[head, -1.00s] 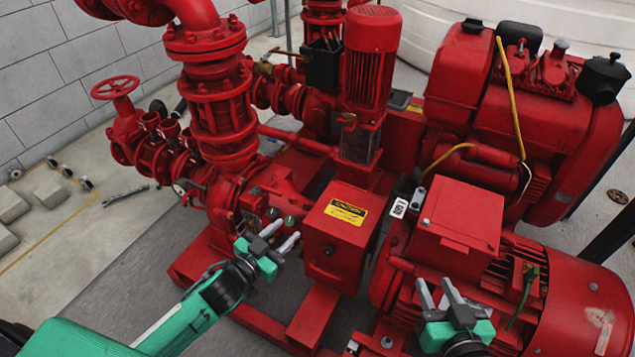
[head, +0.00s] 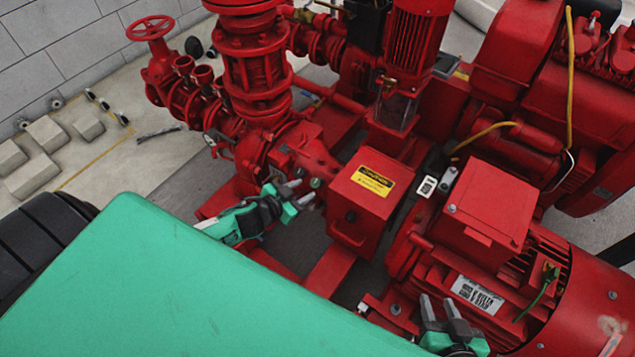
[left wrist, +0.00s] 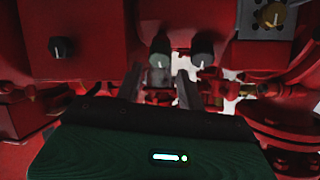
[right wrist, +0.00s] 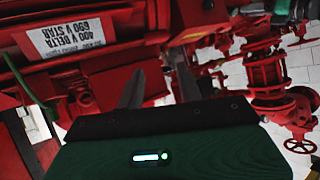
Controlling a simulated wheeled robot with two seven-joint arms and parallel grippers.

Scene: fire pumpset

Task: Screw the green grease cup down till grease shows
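The green grease cup (left wrist: 160,50) is a dull grey-green knob on a pale stem in the left wrist view. It sits ahead of and between the fingers of my left gripper (left wrist: 160,88). A darker, near-black knob (left wrist: 203,52) of similar shape stands beside it. The left fingers are apart, and I cannot tell whether they touch the stem. In the head view my left gripper (head: 293,191) is at the pump housing, with the green cup (head: 315,183) just beyond its tips. My right gripper (head: 440,307) is open and empty by the motor. No grease is visible.
A red box with a yellow caution label (head: 375,181) and a black knob (head: 351,216) stands close to the right of my left gripper. The red motor (head: 560,300) is beside my right gripper. Red pipes and a valve wheel (head: 151,28) rise behind.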

